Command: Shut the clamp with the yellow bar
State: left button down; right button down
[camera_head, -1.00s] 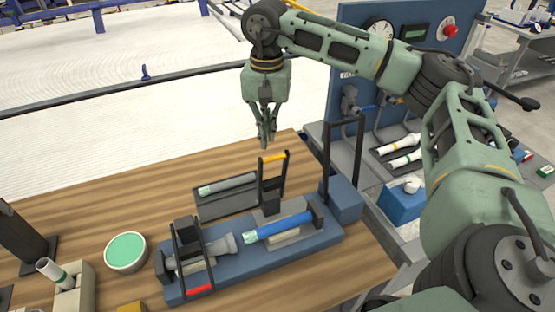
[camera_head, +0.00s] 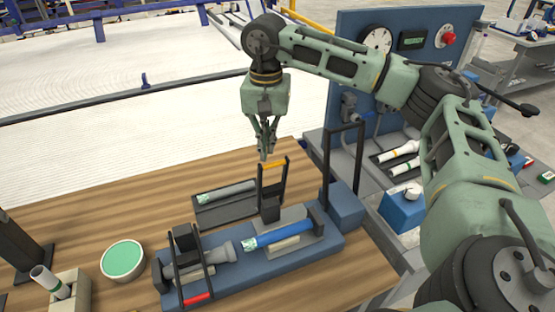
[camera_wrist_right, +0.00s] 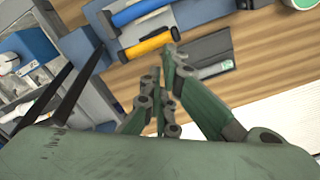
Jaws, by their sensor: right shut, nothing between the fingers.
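The clamp with the yellow bar (camera_head: 274,164) stands with its dark frame raised upright from the blue fixture (camera_head: 232,282). A blue pipe (camera_head: 282,231) lies in the fixture beside it. My right gripper (camera_head: 265,154) is shut and empty, its fingertips very close to the yellow bar; I cannot tell if they touch. In the right wrist view the yellow bar (camera_wrist_right: 147,46) lies just beyond the fingertips (camera_wrist_right: 166,66), with the blue pipe (camera_wrist_right: 138,12) behind it. The second clamp, with a red bar (camera_head: 197,298), is folded down over a grey fitting (camera_head: 222,252). My left gripper is out of view.
A dark tray (camera_head: 225,204) with a grey pipe sits behind the fixture. A tall dark frame (camera_head: 326,165) rises at its right end. A green-topped round container (camera_head: 123,260) and a pale pipe holder (camera_head: 68,290) stand left. Wooden table between is bare.

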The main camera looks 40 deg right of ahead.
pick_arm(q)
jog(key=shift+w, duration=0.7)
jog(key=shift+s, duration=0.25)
